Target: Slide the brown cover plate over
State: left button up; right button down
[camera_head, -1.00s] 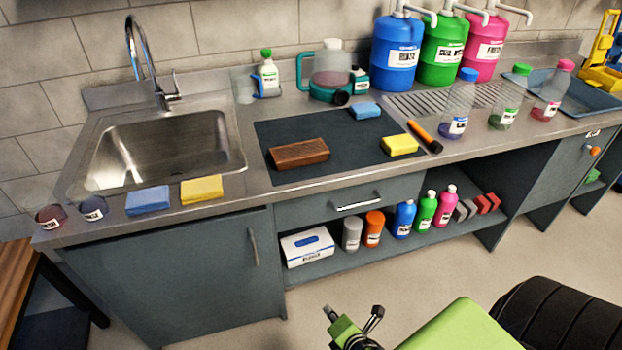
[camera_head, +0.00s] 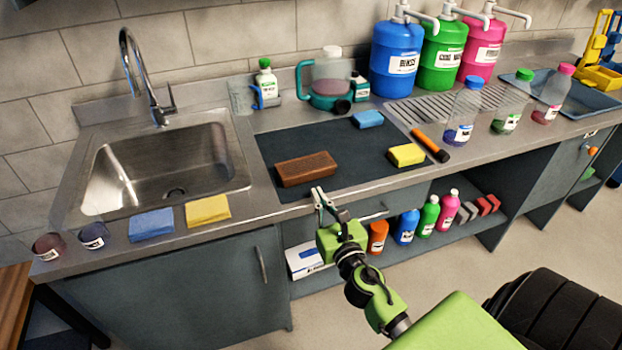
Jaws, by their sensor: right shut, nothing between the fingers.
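A brown brick-shaped block (camera_head: 306,168) lies on the dark mat (camera_head: 350,180) on the steel counter, near the mat's front left part. It is the only brown thing on the mat, and I cannot tell whether it is a cover plate. My right gripper (camera_head: 318,194) is shut and empty. Its fingertips appear just below the block in the picture, at the counter's front edge; I see no contact with the block. My left gripper is not in view.
A yellow sponge (camera_head: 407,155), a blue sponge (camera_head: 367,119) and an orange-and-black tool (camera_head: 430,145) are on or beside the mat. The sink (camera_head: 165,170) is left. Bottles (camera_head: 463,118) stand right. The mat's middle is clear.

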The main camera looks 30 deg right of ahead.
aim_at(308, 176)
jog(key=x, duration=0.6)
jog(key=shift+p, duration=0.3)
jog(key=shift+x, duration=1.9)
jog(key=shift+s+f, duration=0.1)
